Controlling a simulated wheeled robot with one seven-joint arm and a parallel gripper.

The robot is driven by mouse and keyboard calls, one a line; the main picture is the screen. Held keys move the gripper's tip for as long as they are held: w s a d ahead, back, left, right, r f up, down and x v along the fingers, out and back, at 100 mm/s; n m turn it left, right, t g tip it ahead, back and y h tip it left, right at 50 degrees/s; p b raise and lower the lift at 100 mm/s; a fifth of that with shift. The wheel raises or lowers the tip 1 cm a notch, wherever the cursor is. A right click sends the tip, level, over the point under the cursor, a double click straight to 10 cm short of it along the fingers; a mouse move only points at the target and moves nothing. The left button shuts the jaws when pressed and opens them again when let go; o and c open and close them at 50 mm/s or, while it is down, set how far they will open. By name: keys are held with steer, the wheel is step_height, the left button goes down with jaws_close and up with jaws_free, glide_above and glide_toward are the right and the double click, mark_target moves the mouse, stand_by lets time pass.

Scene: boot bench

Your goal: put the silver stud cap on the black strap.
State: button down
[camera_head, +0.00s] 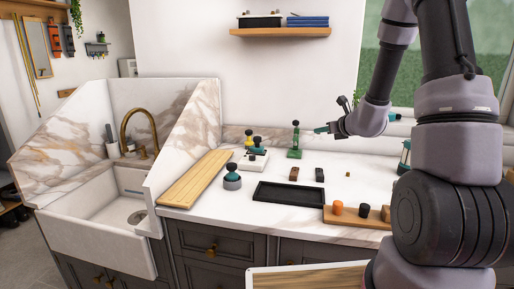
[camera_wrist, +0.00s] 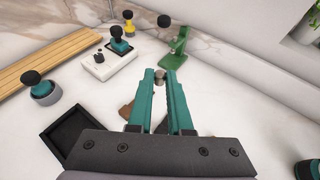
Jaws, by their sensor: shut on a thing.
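My gripper (camera_wrist: 160,76) is shut on a small greyish stud cap (camera_wrist: 159,77), pinched at the teal fingertips. In the head view my gripper (camera_head: 319,130) is above the back of the counter, just right of the green press; the cap is too small to make out there. The black strap (camera_head: 319,174) appears as a small dark piece on the white counter, below and in front of my gripper and right of a brown piece (camera_head: 294,174). In the wrist view the black strap is not clearly visible, probably behind my gripper.
The green press (camera_head: 295,141) with a black knob stands close to my fingertips. A black tray (camera_head: 262,196), a wooden board (camera_head: 330,219) with an orange cylinder (camera_head: 337,208), and a tiny brass-coloured piece (camera_head: 348,174) are nearby. A white block with a teal-handled tool (camera_wrist: 121,42) stands left.

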steer(key=w+d+f+n+y, duration=0.1)
steer(key=w+d+f, duration=0.3)
steer(key=w+f, duration=0.25)
steer(key=g, duration=0.1)
glide_above(323, 172)
steer(key=shift+n+y, duration=0.3)
steer(key=shift+n, duration=0.1)
step_height(323, 172, down, 7)
steer(key=shift+s+f, duration=0.1)
steer(key=shift+s, duration=0.05)
steer(key=shift+f, duration=2.35)
steer(key=shift+f, duration=0.1)
steer(key=c, duration=0.8)
jaws_free()
steer(key=shift+c, duration=0.2)
